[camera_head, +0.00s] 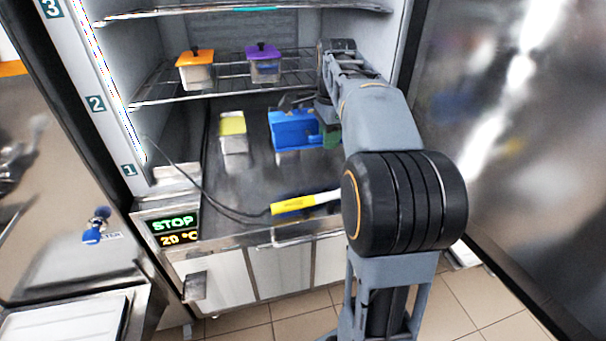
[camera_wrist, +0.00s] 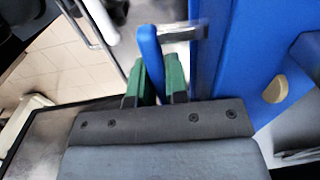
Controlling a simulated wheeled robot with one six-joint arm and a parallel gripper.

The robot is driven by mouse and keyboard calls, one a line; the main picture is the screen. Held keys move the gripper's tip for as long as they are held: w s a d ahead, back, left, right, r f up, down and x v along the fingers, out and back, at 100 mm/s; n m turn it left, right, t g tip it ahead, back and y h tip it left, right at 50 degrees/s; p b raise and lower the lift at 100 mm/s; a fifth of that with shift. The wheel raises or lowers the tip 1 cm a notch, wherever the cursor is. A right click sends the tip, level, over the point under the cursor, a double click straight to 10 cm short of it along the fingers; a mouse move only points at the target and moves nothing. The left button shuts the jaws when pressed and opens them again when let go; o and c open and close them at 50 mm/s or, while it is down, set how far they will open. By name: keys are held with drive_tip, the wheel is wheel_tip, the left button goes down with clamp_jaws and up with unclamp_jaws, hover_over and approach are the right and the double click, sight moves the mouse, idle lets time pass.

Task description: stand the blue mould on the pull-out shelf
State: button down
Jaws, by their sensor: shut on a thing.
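The blue mould (camera_head: 291,130) is inside the open freezer, over the dark lowest surface, right of a yellow-topped container. In the wrist view its large blue side (camera_wrist: 235,60) fills the right. My gripper (camera_head: 330,138) is at the mould's right side, partly behind my arm. In the wrist view the green fingers of my gripper (camera_wrist: 156,80) are shut on an upright blue piece of the mould. I cannot tell whether the mould rests on the surface or hangs just above it. I cannot tell for sure which surface is the pull-out shelf.
The yellow-topped container (camera_head: 233,130) stands on the lowest surface. Orange-lidded (camera_head: 196,70) and purple-lidded (camera_head: 263,63) containers stand on the wire rack above. A yellow-handled tool (camera_head: 293,203) with a dark cable lies near the front edge. Bare surface shows between it and the mould.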

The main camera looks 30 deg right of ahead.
drive_tip(key=a+f, duration=0.2)
drive_tip(key=w+a+f+b, duration=0.1)
drive_tip(key=a+f, duration=0.2)
drive_tip(key=shift+a+f, duration=0.15)
drive_tip(key=shift+f, duration=0.15)
drive_tip(key=shift+w+a+f+b, duration=0.1)
drive_tip(key=shift+a+f+b, duration=0.1)
drive_tip(key=shift+f, duration=0.75)
drive_tip(key=shift+a+f+b, duration=0.1)
drive_tip(key=shift+f+b, duration=0.05)
drive_tip(key=shift+f, duration=0.75)
drive_tip(key=c, duration=1.1)
unclamp_jaws()
drive_tip(key=shift+f, duration=0.1)
wheel_tip(320, 180, up, 12)
drive_tip(key=shift+r+p, duration=0.1)
drive_tip(key=shift+p, duration=1.1)
